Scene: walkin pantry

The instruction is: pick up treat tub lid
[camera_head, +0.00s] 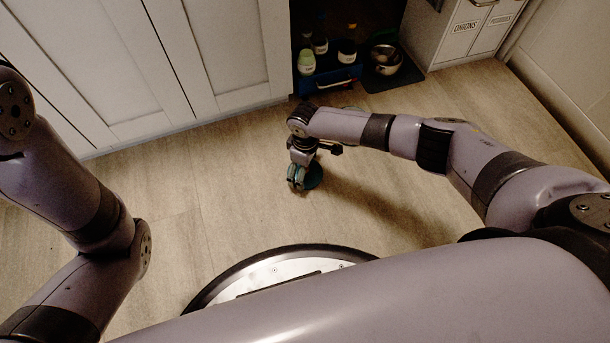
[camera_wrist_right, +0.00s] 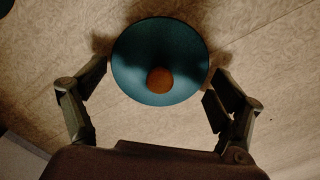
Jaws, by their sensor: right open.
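The treat tub lid (camera_wrist_right: 140,75) is a round teal disc with a brown knob (camera_wrist_right: 159,80) at its centre. In the right wrist view it lies on the floor between the spread fingers of my right gripper (camera_wrist_right: 158,98), nearer the far side. The fingers stand to its left and right, apart from it as far as I can see. In the head view my right gripper (camera_head: 300,180) points down at the floor, and the teal lid (camera_head: 314,177) shows partly behind it. My left arm is at the left edge; its gripper is out of view.
White cabinet doors (camera_head: 130,60) stand at the upper left. An open niche holds a blue crate (camera_head: 326,81) with several jars, and metal bowls (camera_head: 386,59) on a dark mat (camera_head: 394,78). Drawers stand at the upper right. The floor around the lid is clear.

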